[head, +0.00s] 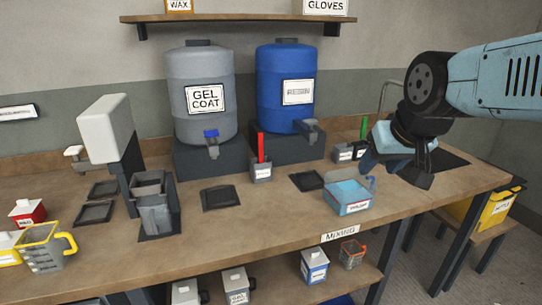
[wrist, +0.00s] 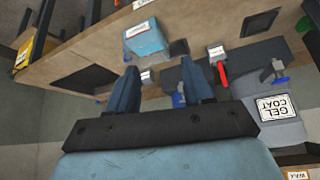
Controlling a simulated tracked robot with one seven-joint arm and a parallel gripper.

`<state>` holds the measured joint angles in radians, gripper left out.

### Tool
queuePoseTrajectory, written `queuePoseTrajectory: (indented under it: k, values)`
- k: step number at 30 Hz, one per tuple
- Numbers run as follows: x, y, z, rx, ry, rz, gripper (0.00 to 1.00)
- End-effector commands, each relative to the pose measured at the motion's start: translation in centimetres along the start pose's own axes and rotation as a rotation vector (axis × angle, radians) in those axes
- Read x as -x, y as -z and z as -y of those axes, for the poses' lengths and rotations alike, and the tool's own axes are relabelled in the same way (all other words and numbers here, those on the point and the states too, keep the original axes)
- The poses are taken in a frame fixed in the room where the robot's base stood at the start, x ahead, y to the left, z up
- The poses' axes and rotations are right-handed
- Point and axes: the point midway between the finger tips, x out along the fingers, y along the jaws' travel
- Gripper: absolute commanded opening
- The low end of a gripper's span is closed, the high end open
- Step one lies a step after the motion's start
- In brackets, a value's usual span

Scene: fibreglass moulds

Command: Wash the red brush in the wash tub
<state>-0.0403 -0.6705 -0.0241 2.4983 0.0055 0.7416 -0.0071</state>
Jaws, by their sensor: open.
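The red brush (head: 261,147) stands upright in a small grey labelled holder (head: 261,172) on the bench, in front of the two drums. In the wrist view, which is upside down, the red brush (wrist: 222,72) shows right of the fingers. The wash tub (head: 345,202) is a light-blue open box with a label near the bench's front edge; it also shows in the wrist view (wrist: 145,39). My gripper (head: 392,168) is open and empty above the bench, right of the tub and well right of the red brush. Its fingers (wrist: 160,78) have nothing between them.
A green-handled brush (head: 363,128) stands behind the tub, partly hidden by my gripper. The gel coat drum (head: 201,120) and blue drum (head: 285,115) stand at the back with taps. Dark square pads (head: 220,197) lie on the bench. A dispenser (head: 108,130) stands left.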

Motion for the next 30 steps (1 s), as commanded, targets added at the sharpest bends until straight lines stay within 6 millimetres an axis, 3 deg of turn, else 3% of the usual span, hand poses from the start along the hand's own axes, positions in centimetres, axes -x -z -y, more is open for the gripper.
queuePoseTrajectory:
  k: [6, 15, 24, 30]
  values:
    - [-5.6, 6.0, 2.3, 0.027, 0.054, -0.148, 0.51]
    - [-12.8, 12.6, 6.3, 0.049, 0.113, -0.373, 0.51]
    - [-19.1, 16.5, 11.1, 0.075, 0.158, -0.601, 0.51]
    - [-22.5, 17.4, 14.4, 0.098, 0.184, -0.755, 0.51]
